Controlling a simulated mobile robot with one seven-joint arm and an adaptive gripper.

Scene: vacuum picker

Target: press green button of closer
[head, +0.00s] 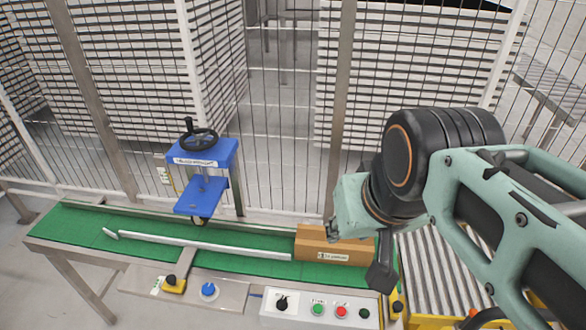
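A green button (318,309) sits on a light control box (300,321) at the front edge of the conveyor. A red button (341,311) is just right of it, and a black rotary knob (281,302) is on its left. The labels are too small to read, so I cannot tell which machine is the closer. My gripper (334,232) is at the end of my arm, above and behind the control box, near a brown cardboard box (318,246). It appears apart from the green button. Its fingers are small and partly hidden, so their opening is unclear.
A green conveyor (75,224) carries the box and a slanted metal guide bar (195,244). A blue press with a handwheel (198,160) stands over it. A yellow-based switch (174,284) and blue knob (208,290) are front left. A roller conveyor (440,270) lies right; wire fencing stands behind.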

